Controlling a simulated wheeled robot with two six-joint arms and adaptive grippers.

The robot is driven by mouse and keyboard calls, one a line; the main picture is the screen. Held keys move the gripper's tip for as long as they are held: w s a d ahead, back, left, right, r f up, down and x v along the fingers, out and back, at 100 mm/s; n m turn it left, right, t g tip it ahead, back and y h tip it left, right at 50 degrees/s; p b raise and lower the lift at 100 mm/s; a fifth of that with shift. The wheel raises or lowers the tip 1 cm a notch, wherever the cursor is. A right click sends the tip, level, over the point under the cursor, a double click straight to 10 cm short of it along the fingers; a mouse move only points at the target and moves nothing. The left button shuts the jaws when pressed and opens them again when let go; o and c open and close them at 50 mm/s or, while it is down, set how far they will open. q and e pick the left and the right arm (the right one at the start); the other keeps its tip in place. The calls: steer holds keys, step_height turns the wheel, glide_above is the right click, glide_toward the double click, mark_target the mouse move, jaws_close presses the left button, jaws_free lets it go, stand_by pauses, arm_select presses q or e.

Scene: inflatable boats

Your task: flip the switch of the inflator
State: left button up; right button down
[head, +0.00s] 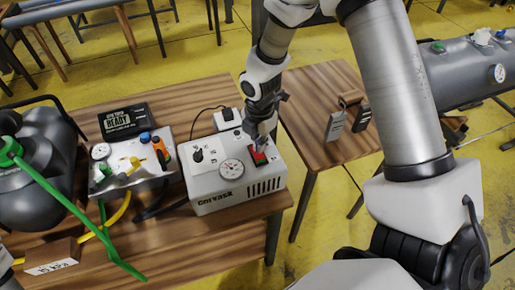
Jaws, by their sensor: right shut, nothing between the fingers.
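The inflator (236,180) is a white box on the left wooden table, with dark lettering on its front. A round gauge, a black knob and a red switch (259,157) are on its top. My right gripper (263,136) is shut and empty, pointing down just above the red switch. I cannot tell whether its fingertips touch the switch, and they hide part of it. The switch's position is too small to read. My left gripper is not in view.
A metal panel (128,187) with a gauge and coloured valves sits left of the inflator, beside a dark grey tank (35,170) and a green hose (75,212). A black "READY" sign (125,121) stands behind. A second table (315,100) with tags is at the right.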

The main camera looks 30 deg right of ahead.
steer(key=shift+f+b, duration=0.7)
steer(key=shift+f, duration=0.75)
stand_by(0.5)
steer(key=shift+r, duration=0.1)
steer(key=shift+r+p, duration=0.95)
steer(key=shift+p, duration=0.25)
step_height(320, 180, up, 5)
steer(key=p, duration=0.5)
steer(key=shift+p, duration=0.3)
